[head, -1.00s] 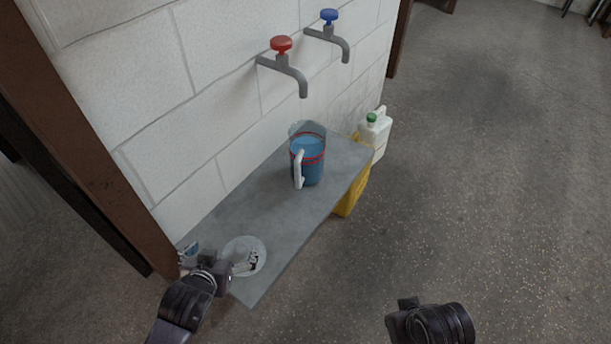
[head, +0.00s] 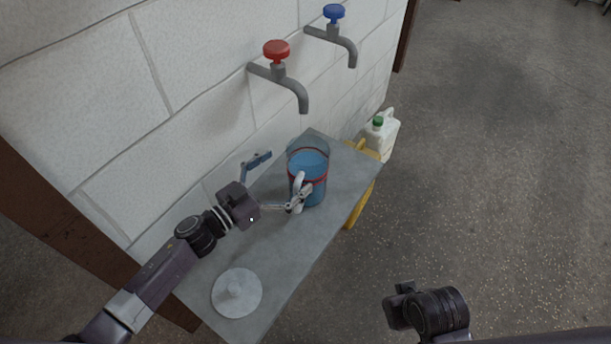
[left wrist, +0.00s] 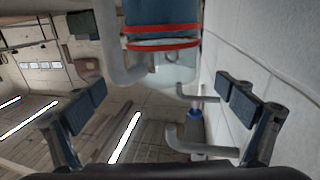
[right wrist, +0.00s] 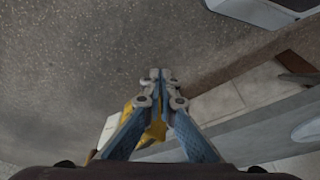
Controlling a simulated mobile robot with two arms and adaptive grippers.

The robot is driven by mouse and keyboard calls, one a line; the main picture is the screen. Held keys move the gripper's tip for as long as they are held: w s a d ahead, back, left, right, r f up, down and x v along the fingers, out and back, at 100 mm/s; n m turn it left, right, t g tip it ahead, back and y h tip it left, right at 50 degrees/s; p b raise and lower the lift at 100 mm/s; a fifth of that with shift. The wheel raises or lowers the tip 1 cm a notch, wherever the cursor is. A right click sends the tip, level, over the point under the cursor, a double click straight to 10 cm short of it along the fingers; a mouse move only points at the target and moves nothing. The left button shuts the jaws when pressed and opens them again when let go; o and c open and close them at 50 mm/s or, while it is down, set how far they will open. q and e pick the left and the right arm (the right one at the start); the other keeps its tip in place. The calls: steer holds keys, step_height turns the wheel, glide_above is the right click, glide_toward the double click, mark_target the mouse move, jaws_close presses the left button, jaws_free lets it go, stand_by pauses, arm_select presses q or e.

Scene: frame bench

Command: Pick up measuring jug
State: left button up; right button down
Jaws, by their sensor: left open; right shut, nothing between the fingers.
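The measuring jug (head: 308,165) is clear with blue liquid and red bands. It stands upright on the grey shelf (head: 255,268), its pale handle (head: 298,184) toward the camera. My left gripper (head: 277,181) is open beside the jug, one finger near the wall and the other by the handle, overlapping it in view; I cannot tell whether it touches. In the left wrist view the jug (left wrist: 162,14) and its handle (left wrist: 118,52) show at the top, beyond the open fingers (left wrist: 163,108). My right gripper (right wrist: 160,76) is shut and empty, away from the shelf.
A red-handled tap (head: 283,72) and a blue-handled tap (head: 335,38) stick out from the block wall.

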arm_select(q)
steer(key=x, duration=0.2)
steer(key=b+x, duration=0.1)
steer(key=x, duration=0.1)
steer(key=shift+w, duration=0.45)
steer(key=shift+w+d+r, duration=0.1)
steer(key=shift+w+d, duration=0.3)
steer(key=shift+d, duration=0.05)
arm_select(e)
steer(key=v, duration=0.4)
steer(key=shift+d+r, duration=0.1)
steer(key=shift+r, duration=0.35)
arm_select(q)
steer(key=shift+c, duration=0.4)
steer(key=c, duration=2)
steer(key=shift+w+r, duration=0.1)
steer(key=shift+r, duration=0.15)
steer(key=shift+c, duration=0.4)
steer(key=shift+r, duration=0.1)
